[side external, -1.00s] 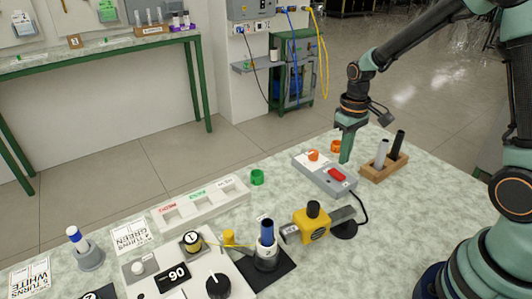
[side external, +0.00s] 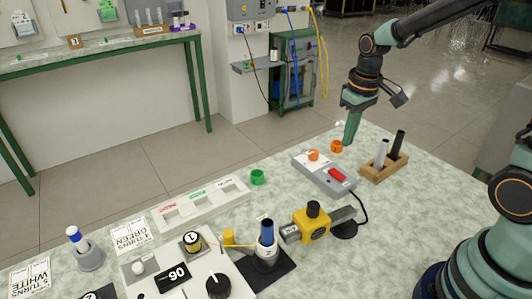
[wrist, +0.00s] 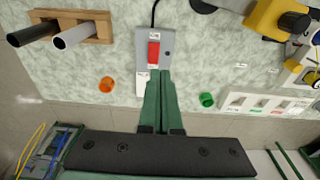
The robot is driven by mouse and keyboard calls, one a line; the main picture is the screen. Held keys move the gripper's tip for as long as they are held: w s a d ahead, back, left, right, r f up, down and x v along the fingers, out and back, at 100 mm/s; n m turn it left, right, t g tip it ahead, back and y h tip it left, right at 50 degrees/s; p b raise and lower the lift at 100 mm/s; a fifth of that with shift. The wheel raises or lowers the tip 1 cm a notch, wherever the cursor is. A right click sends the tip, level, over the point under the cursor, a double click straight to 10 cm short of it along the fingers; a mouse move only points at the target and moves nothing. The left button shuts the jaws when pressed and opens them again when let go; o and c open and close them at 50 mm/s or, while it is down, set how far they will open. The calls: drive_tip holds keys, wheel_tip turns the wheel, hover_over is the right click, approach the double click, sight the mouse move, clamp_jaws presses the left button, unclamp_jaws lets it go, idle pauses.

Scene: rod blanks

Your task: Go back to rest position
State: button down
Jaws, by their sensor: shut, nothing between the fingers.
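My gripper (side external: 348,140) is shut and empty, its green fingers pointing down over the far edge of the table, behind the grey switch box (side external: 325,175). In the wrist view the closed fingertips of my gripper (wrist: 158,74) overlap the end of the grey switch box (wrist: 168,45), which has a red rocker. Whether they clear the surface is hard to tell, but they look raised above it. An orange ring (side external: 337,146) lies beside the fingers.
A wooden rack (side external: 383,170) holds a black rod and a grey rod to the right. A green ring (side external: 257,177), a white sorting tray (side external: 203,207), a yellow clamp device (side external: 312,223) and a holder with a blue-topped rod (side external: 266,245) stand nearer.

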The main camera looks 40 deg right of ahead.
drive_tip(key=s+a+r+t, duration=0.4)
drive_tip(key=s+a+r, duration=0.1)
drive_tip(key=s+r, duration=0.3)
drive_tip(key=shift+s+a+r+t, duration=0.15)
drive_tip(key=shift+s+r+t, duration=0.2)
drive_tip(key=shift+r, duration=0.4)
drive_tip(key=w+d+f+n+g, duration=0.2)
drive_tip(key=w+n, duration=0.4)
drive_tip(key=n, duration=0.3)
drive_tip(key=w+d+f+n+g, duration=0.3)
drive_tip(key=w+n, duration=0.3)
drive_tip(key=n, duration=0.3)
drive_tip(key=shift+d+f, duration=0.7)
drive_tip(key=shift+d, duration=0.15)
drive_tip(key=shift+w+g, duration=0.1)
drive_tip(key=shift+g, duration=0.15)
